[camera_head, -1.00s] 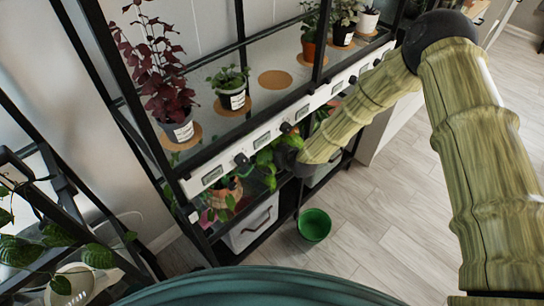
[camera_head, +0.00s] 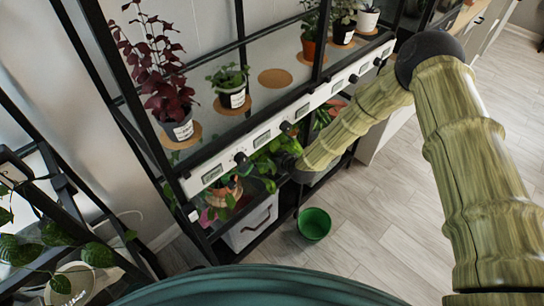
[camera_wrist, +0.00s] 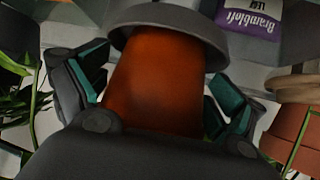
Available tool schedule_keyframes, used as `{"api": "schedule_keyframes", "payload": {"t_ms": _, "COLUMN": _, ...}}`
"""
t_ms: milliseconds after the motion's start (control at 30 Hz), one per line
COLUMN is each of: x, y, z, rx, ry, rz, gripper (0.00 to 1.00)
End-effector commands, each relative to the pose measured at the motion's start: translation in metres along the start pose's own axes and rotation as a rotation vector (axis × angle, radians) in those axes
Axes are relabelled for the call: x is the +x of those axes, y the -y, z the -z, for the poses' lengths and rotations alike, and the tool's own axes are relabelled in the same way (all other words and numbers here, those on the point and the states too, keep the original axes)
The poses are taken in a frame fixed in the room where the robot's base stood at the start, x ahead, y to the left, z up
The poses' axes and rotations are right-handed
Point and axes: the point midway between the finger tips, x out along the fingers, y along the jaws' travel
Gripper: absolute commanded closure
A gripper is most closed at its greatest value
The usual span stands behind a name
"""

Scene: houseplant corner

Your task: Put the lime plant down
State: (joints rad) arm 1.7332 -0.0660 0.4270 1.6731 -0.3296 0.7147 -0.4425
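An orange-brown pot (camera_wrist: 155,80), which I take to be the lime plant's, stands between the two fingers of my gripper (camera_wrist: 160,85) in the wrist view. The fingers lie close along both sides and appear shut on it. A grey saucer-like rim (camera_wrist: 170,22) shows at the pot's end at the top of that view. In the head view my gripper is mostly hidden behind the white shelf rail, and bright green leaves (camera_head: 276,150) show beside my wrist. The pot itself is hidden there, and I cannot tell whether it rests on the shelf.
The white rail (camera_head: 265,133) with displays and knobs runs just above my wrist. A purple bag (camera_wrist: 248,18) and another terracotta pot (camera_wrist: 292,130) are near the held pot. A leafy pot (camera_head: 222,192) stands left on the lower shelf. A green bucket (camera_head: 314,224) stands on the floor.

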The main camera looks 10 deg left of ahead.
Motion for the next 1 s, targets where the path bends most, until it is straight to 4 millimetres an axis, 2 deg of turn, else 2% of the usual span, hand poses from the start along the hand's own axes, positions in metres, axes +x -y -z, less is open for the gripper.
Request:
{"api": "schedule_keyframes", "payload": {"t_ms": 333, "x": -0.001, "y": 0.000, "z": 0.001, "rx": 0.000, "ry": 0.000, "rz": 0.000, "gripper": 0.00}}
{"api": "schedule_keyframes", "payload": {"t_ms": 533, "x": -0.007, "y": 0.000, "z": 0.008, "rx": 0.000, "ry": 0.000, "rz": 0.000, "gripper": 0.00}}
{"api": "schedule_keyframes", "payload": {"t_ms": 1000, "x": -0.089, "y": 0.000, "z": 0.006, "rx": -0.001, "ry": 0.000, "rz": 0.001, "gripper": 0.00}}
